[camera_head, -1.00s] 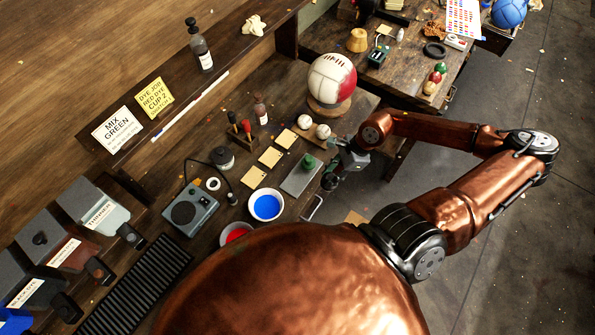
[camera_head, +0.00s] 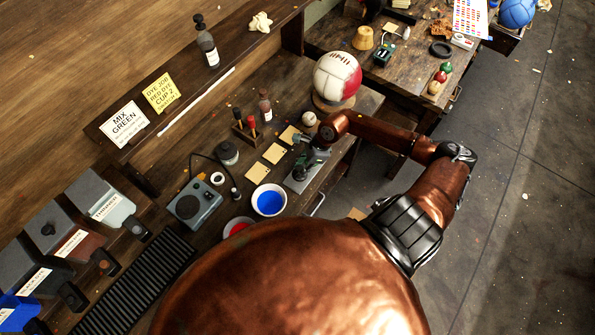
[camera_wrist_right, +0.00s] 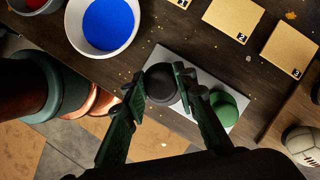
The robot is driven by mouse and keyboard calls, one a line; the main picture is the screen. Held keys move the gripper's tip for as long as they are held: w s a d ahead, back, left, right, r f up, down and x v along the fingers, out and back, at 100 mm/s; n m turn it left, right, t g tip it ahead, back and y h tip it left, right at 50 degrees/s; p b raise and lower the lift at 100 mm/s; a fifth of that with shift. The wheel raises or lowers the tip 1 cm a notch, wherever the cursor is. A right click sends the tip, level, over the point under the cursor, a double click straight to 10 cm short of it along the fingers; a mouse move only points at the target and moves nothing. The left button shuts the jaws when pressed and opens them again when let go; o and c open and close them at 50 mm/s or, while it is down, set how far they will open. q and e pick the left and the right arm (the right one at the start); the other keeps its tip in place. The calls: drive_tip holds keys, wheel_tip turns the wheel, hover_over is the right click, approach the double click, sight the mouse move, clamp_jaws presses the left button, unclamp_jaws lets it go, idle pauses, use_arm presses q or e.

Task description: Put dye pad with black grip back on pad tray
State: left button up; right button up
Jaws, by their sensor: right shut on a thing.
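My right gripper (camera_wrist_right: 160,80) is shut on the black round grip of a dye pad (camera_wrist_right: 163,88) in the right wrist view. The pad under the grip is mostly hidden. It is over the left part of the pale grey pad tray (camera_wrist_right: 190,62); I cannot tell whether it touches the tray. A pad with a green grip (camera_wrist_right: 224,108) sits on the tray just to the right, close to the right finger. In the head view my right gripper (camera_head: 307,166) is over the tray (camera_head: 293,186) and covers much of it. My left gripper is not in view.
A bowl of blue dye (camera_head: 269,201) and a bowl of red dye (camera_head: 237,226) stand beside the tray. Several numbered tan cards (camera_head: 273,153) lie behind it. A white ball (camera_head: 309,119) and a large red-and-white ball (camera_head: 338,78) are farther back.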

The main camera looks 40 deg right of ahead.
drive_tip(key=shift+w+a+f, duration=0.25)
drive_tip(key=shift+w+f, duration=0.15)
drive_tip(key=shift+f, duration=0.1)
wheel_tip(320, 180, down, 2)
drive_tip(key=shift+f+p, duration=0.1)
drive_tip(key=shift+p, duration=0.7)
drive_tip(key=shift+f, duration=0.45)
drive_tip(key=o, duration=1)
drive_tip(key=b+v, duration=0.3)
drive_tip(key=v, duration=0.9)
drive_tip(key=shift+d, duration=0.1)
